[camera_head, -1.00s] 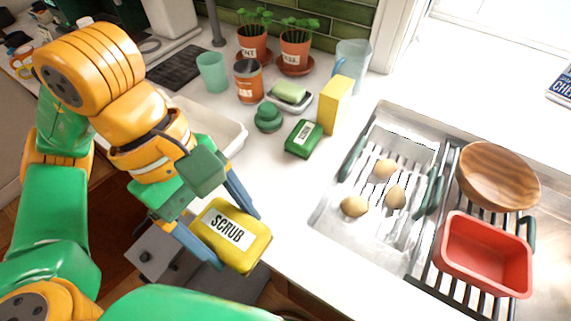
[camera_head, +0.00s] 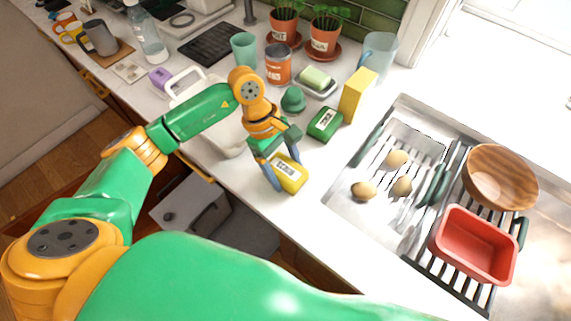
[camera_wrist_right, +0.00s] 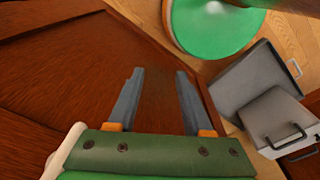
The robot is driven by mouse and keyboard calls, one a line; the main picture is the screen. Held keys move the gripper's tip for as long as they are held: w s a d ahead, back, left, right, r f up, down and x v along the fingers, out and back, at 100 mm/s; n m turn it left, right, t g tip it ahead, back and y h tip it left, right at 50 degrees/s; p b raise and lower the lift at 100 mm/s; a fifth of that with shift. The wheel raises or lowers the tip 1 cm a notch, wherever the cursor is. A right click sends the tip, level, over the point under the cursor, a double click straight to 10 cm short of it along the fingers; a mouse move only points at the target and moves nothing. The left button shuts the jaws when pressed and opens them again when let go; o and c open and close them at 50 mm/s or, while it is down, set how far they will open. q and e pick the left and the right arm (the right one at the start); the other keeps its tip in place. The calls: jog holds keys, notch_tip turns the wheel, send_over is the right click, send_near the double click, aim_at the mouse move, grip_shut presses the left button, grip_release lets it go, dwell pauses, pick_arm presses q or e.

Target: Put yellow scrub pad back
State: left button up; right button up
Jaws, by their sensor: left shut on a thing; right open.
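The yellow scrub pad (camera_head: 291,174), with a white label, is in the jaws of my left gripper (camera_head: 281,172) in the head view. It appears over the counter near its front edge; I cannot tell whether it touches the surface. A green pad (camera_head: 325,123) with a white label lies on the counter behind it, beside a tall yellow box (camera_head: 358,95). My right gripper (camera_wrist_right: 156,75) is open and empty in the right wrist view, with brown wood panelling beyond it.
A soap dish (camera_head: 316,87), a green stacked item (camera_head: 293,99) and an orange can (camera_head: 278,66) stand behind. A white tub (camera_head: 229,134) is left of the gripper. The sink (camera_head: 345,190) with a rack, a red basin (camera_head: 474,245) and a wooden bowl (camera_head: 500,177) is to the right.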

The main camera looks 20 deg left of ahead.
pick_arm(q)
jog(key=shift+w+f+b, duration=0.1)
jog(key=shift+f+b, duration=0.2)
jog(key=shift+b, duration=0.1)
jog(key=shift+s+a+f+b, duration=0.1)
jog(key=shift+s+f+b, duration=0.25)
jog(key=shift+f+b, duration=0.15)
jog(key=o, duration=1.2)
jog(key=shift+w+r+p, duration=0.25)
jog(key=shift+r+p, duration=0.7)
jog(key=shift+p, duration=0.15)
jog(key=shift+w+a+r+b, duration=0.25)
jog(key=shift+w+r+b, duration=0.15)
jog(key=shift+b, duration=0.55)
jog(key=v, duration=0.3)
jog(key=b+v, duration=0.1)
jog(key=v, duration=0.2)
jog(key=b+v, duration=0.1)
jog(key=v, duration=0.3)
jog(key=shift+s+d, duration=0.1)
jog(key=shift+s, duration=0.2)
jog(key=shift+w+r, duration=0.1)
jog(key=shift+r, duration=0.3)
